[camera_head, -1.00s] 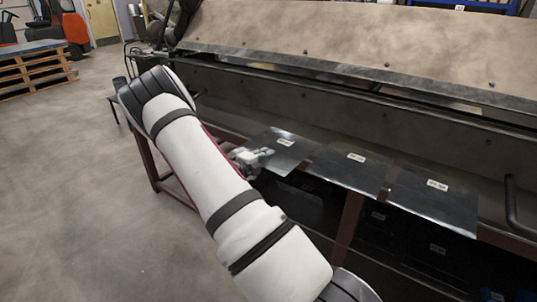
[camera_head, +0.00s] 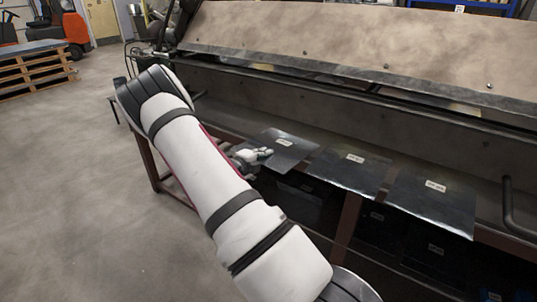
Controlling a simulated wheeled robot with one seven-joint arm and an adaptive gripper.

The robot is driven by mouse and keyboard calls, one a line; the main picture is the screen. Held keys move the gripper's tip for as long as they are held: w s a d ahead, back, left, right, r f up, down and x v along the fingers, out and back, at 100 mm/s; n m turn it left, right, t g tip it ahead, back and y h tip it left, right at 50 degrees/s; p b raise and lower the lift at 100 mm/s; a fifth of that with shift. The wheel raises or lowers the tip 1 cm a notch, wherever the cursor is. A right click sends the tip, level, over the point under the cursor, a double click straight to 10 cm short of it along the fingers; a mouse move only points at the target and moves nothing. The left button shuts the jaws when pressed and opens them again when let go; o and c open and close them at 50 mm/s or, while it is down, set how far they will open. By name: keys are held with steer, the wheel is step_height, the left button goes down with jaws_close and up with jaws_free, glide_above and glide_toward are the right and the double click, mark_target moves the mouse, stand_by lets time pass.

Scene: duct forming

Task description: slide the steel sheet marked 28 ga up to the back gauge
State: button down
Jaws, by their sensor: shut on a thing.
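Three flat steel sheets lie in a row along the front of the long machine: a left sheet (camera_head: 291,152), a middle sheet (camera_head: 345,174) and a right sheet (camera_head: 430,208). Each bears a small white label, too small to read, so I cannot tell which one is marked 28 ga. My gripper (camera_head: 266,153) is at the near left edge of the left sheet, shut on that edge. My forearm covers part of the area in front of it. The back gauge cannot be made out.
The machine's long tan upper beam (camera_head: 350,40) and dark bar overhang the space behind the sheets. A dark curved handle (camera_head: 510,205) stands at the right. More labelled dark pieces (camera_head: 437,250) lie below. Open floor (camera_head: 80,190) is at the left.

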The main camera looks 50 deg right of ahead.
steer(key=f+p+v, duration=0.3)
steer(key=f+v, duration=0.1)
steer(key=v, duration=1.5)
steer(key=shift+a, duration=0.75)
steer(key=shift+w+r, duration=0.1)
